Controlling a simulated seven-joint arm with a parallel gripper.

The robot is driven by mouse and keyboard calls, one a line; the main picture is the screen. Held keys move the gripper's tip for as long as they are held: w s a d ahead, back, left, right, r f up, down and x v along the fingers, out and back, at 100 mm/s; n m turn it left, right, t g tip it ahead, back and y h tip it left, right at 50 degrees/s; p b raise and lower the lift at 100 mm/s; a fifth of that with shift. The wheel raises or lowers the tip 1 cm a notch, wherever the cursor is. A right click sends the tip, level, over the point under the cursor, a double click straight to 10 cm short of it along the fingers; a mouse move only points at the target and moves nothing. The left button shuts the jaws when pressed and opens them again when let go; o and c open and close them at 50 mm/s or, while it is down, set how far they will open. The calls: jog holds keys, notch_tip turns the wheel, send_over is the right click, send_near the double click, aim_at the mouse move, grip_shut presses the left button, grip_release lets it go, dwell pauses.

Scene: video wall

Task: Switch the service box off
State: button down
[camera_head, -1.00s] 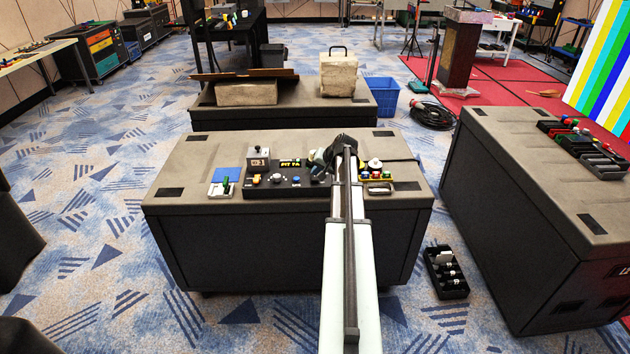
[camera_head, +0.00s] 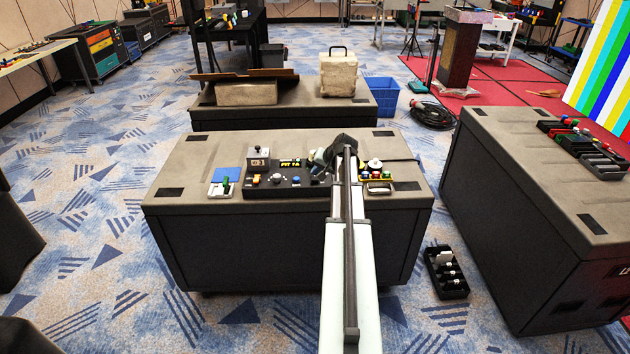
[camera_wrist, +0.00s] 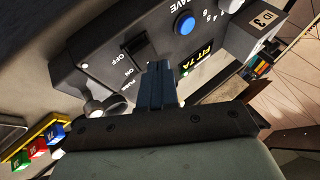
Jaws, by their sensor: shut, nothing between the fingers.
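The service box is likely the black control panel (camera_head: 290,190) on the grey case in the middle. In the wrist view the panel (camera_wrist: 95,60) shows tilted, with a dark rocker switch (camera_wrist: 137,48) beside OFF and ON labels. Contact cannot be told. In the head view my arm hides the panel's right end.
A pale round knob (camera_wrist: 108,106) sits left of my fingers. A small grey box (camera_head: 258,161) marked with a number stands at the panel's back left. A blue pad (camera_head: 227,174) lies further left.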

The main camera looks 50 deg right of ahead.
aim_at(317, 179)
jog(key=shift+f, duration=0.1)
dwell(0.3)
jog(key=shift+f, duration=0.3)
jog(key=shift+s+f, duration=0.1)
jog(key=shift+f, duration=0.3)
dwell(0.7)
jog(key=shift+r, duration=0.2)
jog(key=shift+r, duration=0.6)
jog(key=shift+r, duration=0.1)
dwell(0.3)
jog(key=shift+w+d+r, duration=0.15)
jog(key=shift+w+r, duration=0.05)
jog(key=shift+r, duration=1)
jog(key=shift+w+d+r, duration=0.15)
jog(key=shift+r, duration=1.05)
